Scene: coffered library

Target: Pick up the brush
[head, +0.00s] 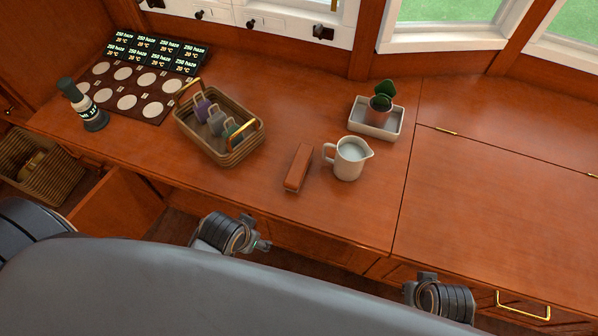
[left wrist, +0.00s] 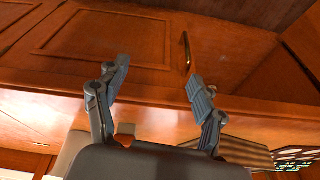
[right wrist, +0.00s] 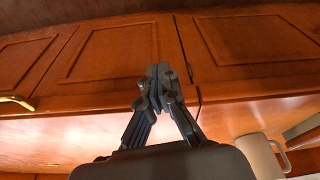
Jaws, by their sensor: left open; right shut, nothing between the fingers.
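A reddish-brown oblong block, which looks like the brush (head: 298,167), lies on the wooden counter just left of a cream pitcher (head: 349,158). Its bristles cannot be made out. A small part of it seems to show behind my gripper in the left wrist view (left wrist: 125,128). My left gripper (head: 262,245) is below and left of the brush in the head view, in front of the counter edge, apart from it. Its fingers are spread and empty in the left wrist view (left wrist: 160,78). My right gripper (right wrist: 160,76) is shut and empty, in front of the counter, right of the brush.
A potted cactus sits in a white tray (head: 397,132) behind the pitcher. The right counter (head: 500,200) is clear.

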